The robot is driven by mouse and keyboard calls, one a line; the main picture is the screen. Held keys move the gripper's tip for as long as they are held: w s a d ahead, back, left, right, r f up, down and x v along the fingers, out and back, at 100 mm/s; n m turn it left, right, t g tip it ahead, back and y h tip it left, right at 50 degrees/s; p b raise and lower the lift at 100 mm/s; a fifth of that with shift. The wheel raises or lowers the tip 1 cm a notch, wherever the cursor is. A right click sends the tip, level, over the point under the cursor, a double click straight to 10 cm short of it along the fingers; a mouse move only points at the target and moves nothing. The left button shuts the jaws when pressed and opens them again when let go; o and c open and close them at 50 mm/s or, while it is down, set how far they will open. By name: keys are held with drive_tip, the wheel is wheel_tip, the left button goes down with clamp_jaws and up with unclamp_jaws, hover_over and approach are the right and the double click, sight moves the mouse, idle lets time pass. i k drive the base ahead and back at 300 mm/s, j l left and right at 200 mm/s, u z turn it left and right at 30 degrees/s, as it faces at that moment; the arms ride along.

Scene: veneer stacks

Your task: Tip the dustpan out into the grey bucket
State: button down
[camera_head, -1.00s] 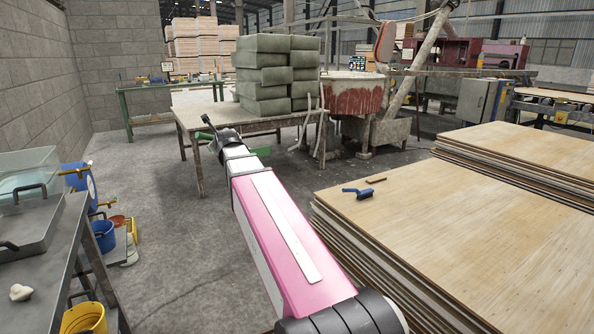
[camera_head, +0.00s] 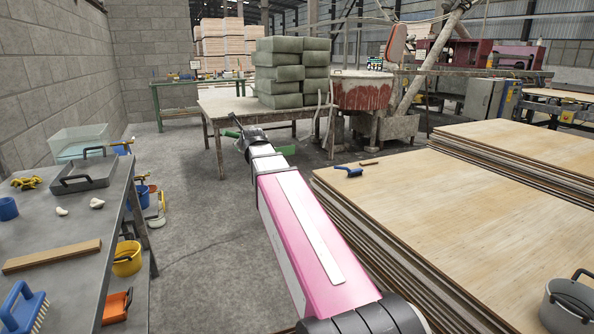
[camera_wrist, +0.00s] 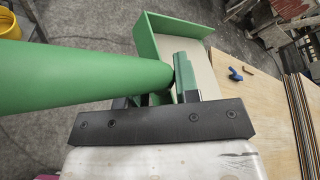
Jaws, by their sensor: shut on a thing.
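The green dustpan (camera_wrist: 172,40) is held in my gripper (camera_wrist: 158,97), its walled pan pointing away and its thick round handle running left across the wrist view. The jaws are shut on it. I cannot tell whether anything lies in the pan. In the head view my gripper (camera_head: 245,138) is at the far end of my outstretched arm, with only a little green showing beside it.
A metal table (camera_head: 75,235) at left holds a grey tray (camera_head: 85,177) and small items. Open floor lies between table and stack.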

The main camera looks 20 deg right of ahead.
sight(574, 307)
drive_tip(key=k, duration=1.25)
drive_tip(key=k+z, duration=0.1)
drive_tip(key=z, duration=0.3)
drive_tip(key=k+z, duration=0.15)
drive_tip(key=z, duration=0.3)
drive_tip(key=k+l+z, duration=0.1)
drive_tip(key=z, duration=0.3)
